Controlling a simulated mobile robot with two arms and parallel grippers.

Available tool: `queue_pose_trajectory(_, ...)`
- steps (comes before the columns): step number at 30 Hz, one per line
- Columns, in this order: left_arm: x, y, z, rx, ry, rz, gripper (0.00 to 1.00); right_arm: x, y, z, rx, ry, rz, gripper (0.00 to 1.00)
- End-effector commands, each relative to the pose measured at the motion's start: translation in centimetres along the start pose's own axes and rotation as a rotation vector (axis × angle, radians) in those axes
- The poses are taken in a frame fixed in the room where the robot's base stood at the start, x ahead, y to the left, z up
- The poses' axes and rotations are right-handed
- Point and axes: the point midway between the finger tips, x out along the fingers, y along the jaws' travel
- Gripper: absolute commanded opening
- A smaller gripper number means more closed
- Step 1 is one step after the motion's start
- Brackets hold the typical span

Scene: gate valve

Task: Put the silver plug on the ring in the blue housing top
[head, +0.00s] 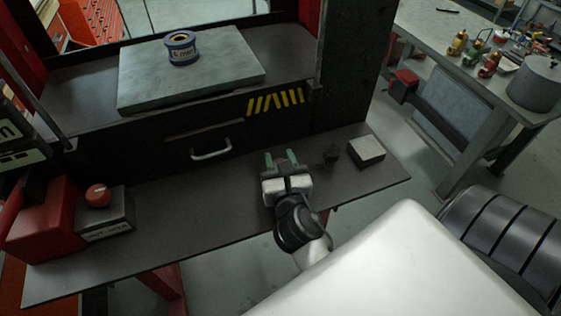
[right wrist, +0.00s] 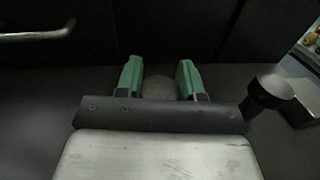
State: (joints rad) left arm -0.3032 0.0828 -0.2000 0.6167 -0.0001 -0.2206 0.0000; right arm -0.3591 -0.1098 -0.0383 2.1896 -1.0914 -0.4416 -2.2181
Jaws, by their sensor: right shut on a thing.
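The blue housing (head: 182,50) stands upright on a grey plate (head: 140,92) at the back, with a yellowish ring showing in its open top. My right gripper (head: 281,159) is over the dark front shelf, to the right of and well apart from the housing. In the right wrist view its green fingers (right wrist: 160,80) are closed on a dull grey rounded thing, which looks like the silver plug (right wrist: 159,88). The plug is dim there, and I cannot make it out in the head view. My left gripper is not in view.
On the dark shelf (head: 190,215), a small dark piece (head: 331,155) and a pale block (head: 367,151) lie right of my gripper. A box with a red knob (head: 97,194) stands at left. A handle (head: 211,150) sticks out below the plate. The shelf's middle is clear.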

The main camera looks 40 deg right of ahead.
Motion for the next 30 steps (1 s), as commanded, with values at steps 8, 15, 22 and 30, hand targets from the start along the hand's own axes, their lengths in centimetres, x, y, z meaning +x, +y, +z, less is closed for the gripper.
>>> queue_pose_trajectory(8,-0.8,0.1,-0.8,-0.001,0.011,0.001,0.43,0.0,0.0,1.8,-0.001,-0.006,0.002,0.0)
queue_pose_trajectory(15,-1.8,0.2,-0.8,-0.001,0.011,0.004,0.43,-0.7,-1.7,5.3,-0.006,-0.005,0.001,0.0)
queue_pose_trajectory(22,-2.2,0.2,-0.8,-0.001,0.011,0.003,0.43,-2.7,-6.5,8.4,-0.008,-0.004,0.002,0.0)
queue_pose_trajectory(30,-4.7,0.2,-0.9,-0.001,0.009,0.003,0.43,-4.2,-10.1,11.0,-0.002,0.0,-0.001,0.0)
